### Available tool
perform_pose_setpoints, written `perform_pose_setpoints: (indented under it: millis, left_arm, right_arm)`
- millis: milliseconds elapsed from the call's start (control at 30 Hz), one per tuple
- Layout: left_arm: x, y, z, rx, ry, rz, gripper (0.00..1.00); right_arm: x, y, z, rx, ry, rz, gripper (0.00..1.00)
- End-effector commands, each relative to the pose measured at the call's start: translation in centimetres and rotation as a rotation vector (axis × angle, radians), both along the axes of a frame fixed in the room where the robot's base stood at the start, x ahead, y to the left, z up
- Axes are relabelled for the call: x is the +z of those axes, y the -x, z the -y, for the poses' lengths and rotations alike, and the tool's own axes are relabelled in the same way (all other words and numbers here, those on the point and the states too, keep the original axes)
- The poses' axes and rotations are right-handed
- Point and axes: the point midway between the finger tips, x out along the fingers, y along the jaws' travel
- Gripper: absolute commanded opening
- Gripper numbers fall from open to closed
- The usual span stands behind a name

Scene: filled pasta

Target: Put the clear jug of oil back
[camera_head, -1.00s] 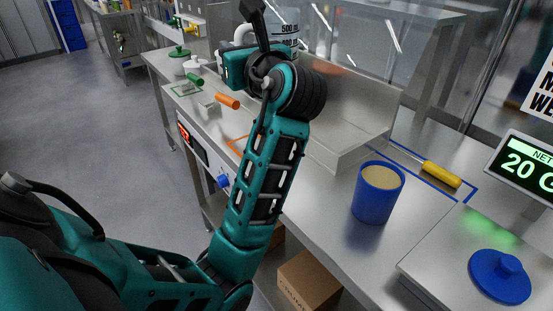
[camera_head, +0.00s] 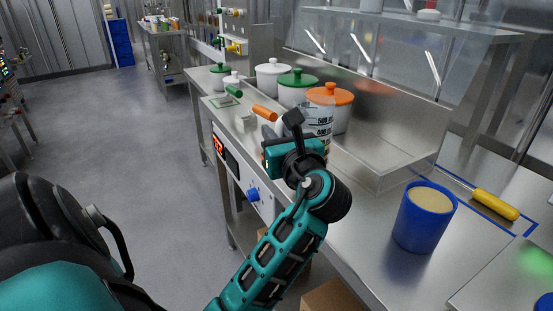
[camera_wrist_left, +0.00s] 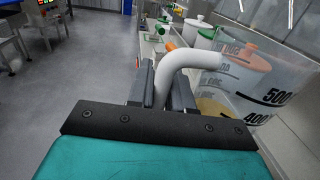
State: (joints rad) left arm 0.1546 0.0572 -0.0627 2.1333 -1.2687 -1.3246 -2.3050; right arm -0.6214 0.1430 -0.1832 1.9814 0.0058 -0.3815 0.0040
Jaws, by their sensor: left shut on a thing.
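The clear jug (camera_head: 322,122) has black volume marks and stands out in front of the orange-lidded white pot in the head view. In the left wrist view the jug (camera_wrist_left: 268,82) fills the right side, with some yellowish oil (camera_wrist_left: 214,106) low inside. Its white curved handle (camera_wrist_left: 190,60) runs between the fingers of my left gripper (camera_wrist_left: 161,88), which is shut on it. In the head view my left gripper (camera_head: 284,132) is partly hidden by its own wrist. The jug's base is hidden, so I cannot tell whether it touches the counter. My right gripper is out of view.
White pots with an orange lid (camera_head: 330,93) and a green lid (camera_head: 298,77) stand along the counter's back. A shallow steel tray (camera_head: 385,170) lies right of the jug. A blue cup (camera_head: 424,218) and a yellow-handled tool (camera_head: 495,203) are farther right.

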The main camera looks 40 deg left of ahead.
Motion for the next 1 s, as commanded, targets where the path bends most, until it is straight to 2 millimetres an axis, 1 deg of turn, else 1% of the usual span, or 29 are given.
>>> perform_pose_setpoints:
  millis: [200,300,433,700,733,1000]
  left_arm:
    - [-3.2,0.0,0.0,0.0,-0.004,-0.002,0.0]
    - [-4.1,0.0,0.0,-0.001,-0.003,0.0,0.0]
    - [-4.2,0.0,0.0,-0.001,-0.002,0.002,0.0]
    - [-4.4,0.0,0.0,-0.001,-0.002,0.001,0.0]
    - [-4.6,0.0,0.0,-0.001,-0.001,-0.002,0.21]
    - [-4.6,0.0,0.0,0.0,0.0,-0.001,0.46]
  right_arm:
    - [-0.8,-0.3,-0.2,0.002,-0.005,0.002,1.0]
    - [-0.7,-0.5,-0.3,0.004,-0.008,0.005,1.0]
    - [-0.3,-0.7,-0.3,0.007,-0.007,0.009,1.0]
    - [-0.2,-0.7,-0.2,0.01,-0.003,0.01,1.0]
    - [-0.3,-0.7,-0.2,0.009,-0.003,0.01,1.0]
    - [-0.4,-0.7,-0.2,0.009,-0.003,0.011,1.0]
